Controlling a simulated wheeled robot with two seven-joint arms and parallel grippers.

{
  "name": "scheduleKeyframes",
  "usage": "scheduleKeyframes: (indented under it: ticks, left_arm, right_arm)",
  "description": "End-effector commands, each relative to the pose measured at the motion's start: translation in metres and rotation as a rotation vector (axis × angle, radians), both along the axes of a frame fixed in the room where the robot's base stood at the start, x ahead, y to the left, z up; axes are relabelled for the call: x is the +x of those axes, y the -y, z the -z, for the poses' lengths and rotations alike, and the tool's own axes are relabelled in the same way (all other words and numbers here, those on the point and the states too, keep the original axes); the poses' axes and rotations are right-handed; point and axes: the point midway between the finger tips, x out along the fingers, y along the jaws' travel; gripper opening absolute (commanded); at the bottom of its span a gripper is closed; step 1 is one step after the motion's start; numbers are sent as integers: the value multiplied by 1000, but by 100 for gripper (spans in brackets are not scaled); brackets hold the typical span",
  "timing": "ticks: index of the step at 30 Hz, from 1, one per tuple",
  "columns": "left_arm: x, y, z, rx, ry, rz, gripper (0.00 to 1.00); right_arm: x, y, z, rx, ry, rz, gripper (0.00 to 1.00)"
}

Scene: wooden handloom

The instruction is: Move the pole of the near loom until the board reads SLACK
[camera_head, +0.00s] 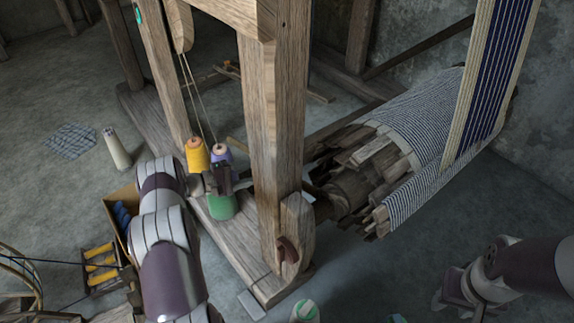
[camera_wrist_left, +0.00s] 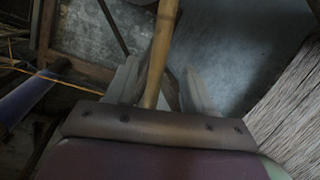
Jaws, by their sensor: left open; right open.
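The near loom (camera_head: 283,120) is a wooden frame with a thick post and a roll of striped cloth (camera_head: 425,110). A tan pole (camera_wrist_left: 163,40) runs between the fingers of my left gripper (camera_wrist_left: 162,72) in the left wrist view; the gripper is open around it, and I cannot tell whether they touch. In the head view my left gripper (camera_head: 218,180) is dark and partly hidden by the spools and post. My right gripper (camera_head: 462,298) is open and empty above the floor at lower right. I cannot make out the board or its reading.
A pale cone (camera_head: 117,150) and a patterned cloth (camera_head: 71,141) are on the floor at left. A box (camera_head: 122,215) sits beside my left arm.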

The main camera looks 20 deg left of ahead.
Motion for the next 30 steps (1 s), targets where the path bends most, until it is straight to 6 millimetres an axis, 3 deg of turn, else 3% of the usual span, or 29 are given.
scheduleKeyframes:
  ticks: [1, 10, 15, 23, 25, 28, 30]
  left_arm:
    - [9, 10, 9, 2, 1, 6, 53]
    - [59, 60, 18, 2, 2, 3, 53]
    - [72, 71, 16, 2, 2, 0, 53]
    - [74, 73, 14, 2, 1, -1, 53]
    - [74, 73, 14, 2, 1, -1, 36]
    - [74, 73, 14, 1, 1, 0, 4]
    - [74, 73, 14, 1, 1, 0, 0]
  right_arm:
    - [0, 0, 13, 0, 0, 0, 43]
    - [0, 0, 51, 0, -1, 0, 43]
    - [0, 0, 58, 0, -1, 0, 43]
    - [0, 0, 56, 0, 0, 0, 43]
    - [0, 0, 56, 0, 0, 0, 43]
    - [0, 0, 57, 0, 0, 0, 43]
    - [0, 0, 57, 0, 0, 0, 43]
